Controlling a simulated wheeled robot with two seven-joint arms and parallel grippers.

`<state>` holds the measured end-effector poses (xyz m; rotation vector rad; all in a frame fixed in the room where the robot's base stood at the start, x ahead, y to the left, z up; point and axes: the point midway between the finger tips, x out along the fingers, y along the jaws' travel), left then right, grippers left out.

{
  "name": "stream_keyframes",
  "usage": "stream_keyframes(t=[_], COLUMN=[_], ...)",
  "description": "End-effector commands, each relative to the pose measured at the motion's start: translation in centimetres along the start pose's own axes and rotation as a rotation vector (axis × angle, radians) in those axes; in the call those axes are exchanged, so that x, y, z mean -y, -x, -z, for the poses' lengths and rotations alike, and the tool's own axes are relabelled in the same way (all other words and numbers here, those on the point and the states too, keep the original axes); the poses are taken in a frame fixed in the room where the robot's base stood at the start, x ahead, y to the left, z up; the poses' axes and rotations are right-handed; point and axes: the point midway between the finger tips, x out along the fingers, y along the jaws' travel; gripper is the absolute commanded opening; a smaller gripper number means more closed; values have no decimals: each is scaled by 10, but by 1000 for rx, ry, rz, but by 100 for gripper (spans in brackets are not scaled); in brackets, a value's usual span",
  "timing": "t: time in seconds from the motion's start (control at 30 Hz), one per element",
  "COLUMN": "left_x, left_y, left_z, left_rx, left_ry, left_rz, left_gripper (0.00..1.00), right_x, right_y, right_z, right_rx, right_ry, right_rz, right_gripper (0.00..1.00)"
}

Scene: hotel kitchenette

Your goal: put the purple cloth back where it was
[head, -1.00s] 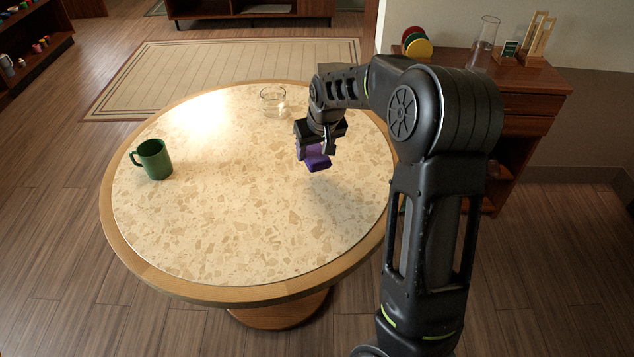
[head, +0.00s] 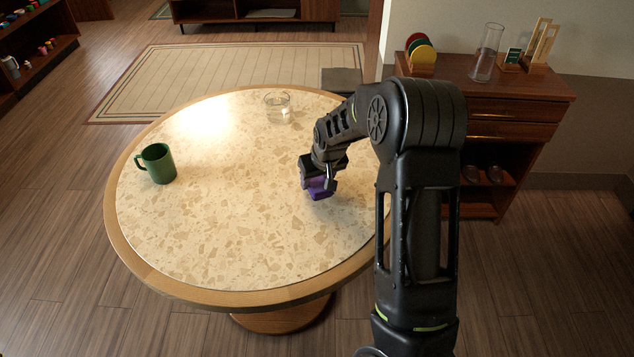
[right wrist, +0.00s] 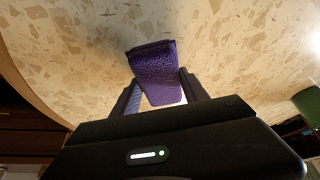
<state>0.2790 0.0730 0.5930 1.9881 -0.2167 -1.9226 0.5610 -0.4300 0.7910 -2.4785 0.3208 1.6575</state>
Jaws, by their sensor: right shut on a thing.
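The purple cloth (head: 319,190) is a small folded piece held at the right side of the round table (head: 215,235). My right gripper (head: 319,183) is shut on it, pointing down, with the cloth low over the tabletop. I cannot tell whether the cloth touches the table. In the right wrist view the cloth (right wrist: 155,72) sits between the two fingers (right wrist: 160,95) and sticks out beyond them. My left gripper is not in view.
A green mug (head: 157,163) stands on the table's left side. A clear glass bowl (head: 278,106) stands at the back. The middle and front of the tabletop are clear. A wooden cabinet (head: 510,105) with colored discs (head: 421,50) and a glass cylinder (head: 487,52) stands at the right.

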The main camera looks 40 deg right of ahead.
Motion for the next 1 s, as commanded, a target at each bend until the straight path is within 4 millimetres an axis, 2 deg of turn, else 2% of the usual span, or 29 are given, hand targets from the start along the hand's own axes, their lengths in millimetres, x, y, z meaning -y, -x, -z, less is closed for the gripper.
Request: stream_keyframes(t=[0.1, 0.5, 0.53, 0.77, 1.0], left_x=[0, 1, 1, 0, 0], left_y=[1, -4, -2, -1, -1], left_z=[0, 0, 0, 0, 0], left_rx=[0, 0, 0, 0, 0], left_ry=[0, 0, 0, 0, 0], left_rz=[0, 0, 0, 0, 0], left_gripper=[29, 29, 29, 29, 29], right_x=[0, 0, 0, 0, 0], right_y=[-12, -18, -16, -16, -16], right_z=[-5, -7, -7, -6, -6], right_rx=[1, -1, -1, -1, -1], right_ry=[-1, 0, 0, 0, 0], right_rz=[1, 0, 0, 0, 0], right_gripper=[14, 14, 54, 73, 74])
